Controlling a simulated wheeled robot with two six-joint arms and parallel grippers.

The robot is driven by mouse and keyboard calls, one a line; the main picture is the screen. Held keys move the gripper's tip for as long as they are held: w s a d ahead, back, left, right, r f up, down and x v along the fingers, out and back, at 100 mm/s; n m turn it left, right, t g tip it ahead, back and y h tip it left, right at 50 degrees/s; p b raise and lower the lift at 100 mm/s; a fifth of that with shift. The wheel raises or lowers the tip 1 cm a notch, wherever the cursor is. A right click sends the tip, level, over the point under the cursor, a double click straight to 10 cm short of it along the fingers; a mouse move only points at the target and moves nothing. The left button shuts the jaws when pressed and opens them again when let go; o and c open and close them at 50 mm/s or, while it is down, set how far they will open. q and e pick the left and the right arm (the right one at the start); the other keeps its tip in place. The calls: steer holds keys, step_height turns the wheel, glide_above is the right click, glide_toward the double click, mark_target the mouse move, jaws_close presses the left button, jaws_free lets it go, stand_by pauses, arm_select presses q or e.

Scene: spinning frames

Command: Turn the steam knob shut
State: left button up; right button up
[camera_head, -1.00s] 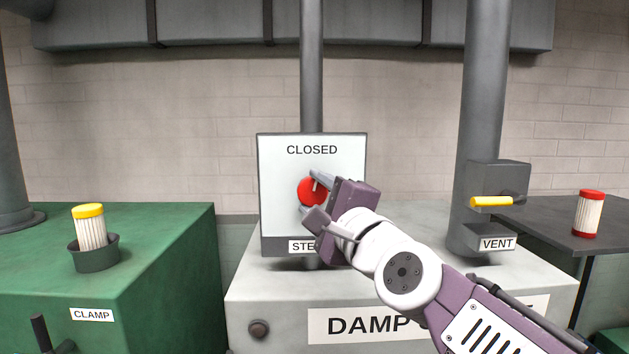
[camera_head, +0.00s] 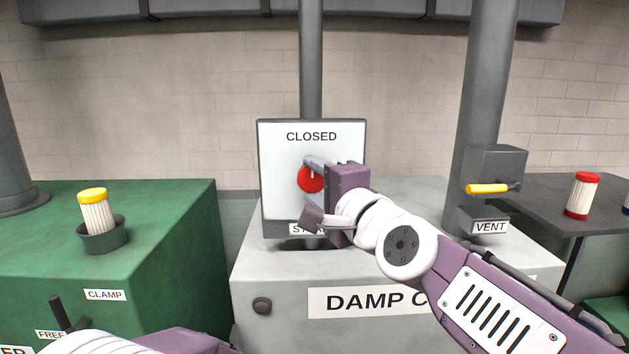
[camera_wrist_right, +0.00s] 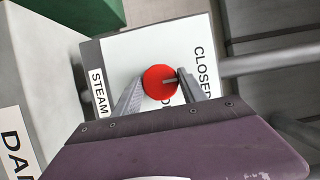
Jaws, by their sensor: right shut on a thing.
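The red steam knob (camera_head: 311,180) sits on a white panel (camera_head: 281,165) marked CLOSED at the top, with a partly covered STEAM label at the bottom. My right gripper (camera_head: 312,190) is shut on the knob. In the right wrist view the knob (camera_wrist_right: 159,82) lies between the two grey fingers (camera_wrist_right: 157,88). The knob's pale mark points toward the word CLOSED in both views. Part of the panel's lettering is hidden by a finger. Part of my left arm shows at the bottom left of the head view; its gripper is not seen.
A yellow vent lever (camera_head: 487,189) is on a grey box at right. A green machine (camera_head: 165,225) at left holds a yellow-capped filter (camera_head: 95,210) in a cup. A red-capped filter (camera_head: 582,196) stands on a dark table (camera_head: 530,215). A grey pipe rises behind the panel.

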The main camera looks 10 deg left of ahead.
steer(key=shift+r, duration=0.1)
steer(key=o, duration=1.1)
steer(key=shift+o, duration=1.3)
steer(key=shift+w, duration=0.35)
steer(key=b+v, duration=0.4)
steer(key=v, duration=0.5)
